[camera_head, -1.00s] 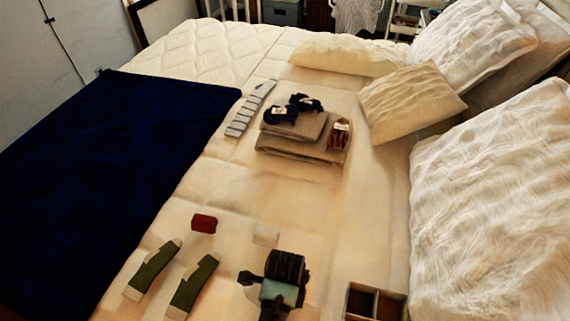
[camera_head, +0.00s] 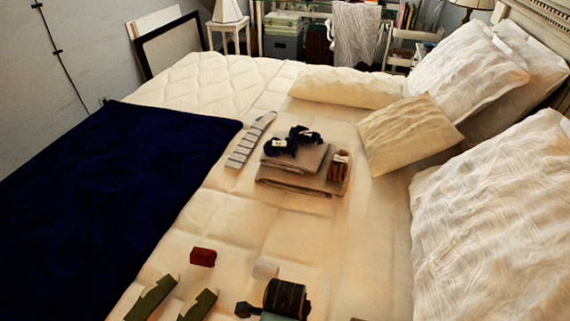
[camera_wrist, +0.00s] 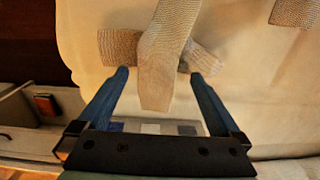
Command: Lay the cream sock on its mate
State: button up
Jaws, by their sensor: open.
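In the wrist view a pale tan ribbed knit sock (camera_wrist: 157,60) runs down between the fingers of my gripper (camera_wrist: 159,75). It lies across another knit piece, whose ends show at left (camera_wrist: 120,46) and right (camera_wrist: 205,60); I cannot tell if that is one piece or two. My gripper's blue fingers are apart on either side, not visibly squeezing anything.
Two green socks (camera_head: 152,300) (camera_head: 199,305) and a red block (camera_head: 203,257) lie left of my arm. Folded brown towels (camera_head: 295,182) with dark rolled socks and a grey striped sock (camera_head: 250,140) lie farther back. A box edge (camera_wrist: 42,128) is left in the wrist view.

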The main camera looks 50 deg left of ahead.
notch_tip(320, 180, up, 9)
jog(key=w+r+n+t+y, duration=0.35)
jog(key=w+r+t, duration=0.45)
jog(key=w+r, duration=0.9)
jog(key=w+d+r+n+t, duration=0.1)
jog(key=w+d+r+t, duration=0.2)
jog(key=r, duration=0.5)
jog(key=w+d+r+n+t, duration=0.2)
jog(key=r+t, duration=0.1)
jog(key=r, duration=0.5)
jog(key=d+r+n+t, duration=0.1)
jog(key=d+r+t, duration=0.2)
jog(key=r, duration=0.5)
jog(key=d+r+n+t, duration=0.1)
jog(key=d+r+t, duration=0.25)
jog(key=r, duration=0.35)
jog(key=s+d+r+n+t+h, duration=0.1)
jog(key=s+d+r+t, duration=0.2)
jog(key=s+r, duration=0.3)
jog(key=s+d+r+n+t+h, duration=0.2)
jog(key=s+d+r+t, duration=0.2)
jog(key=r, duration=0.7)
jog(key=s+d+p, duration=0.1)
jog(key=s, duration=0.1)
jog(key=shift+s+r, duration=0.35)
jog(key=shift+s, duration=0.05)
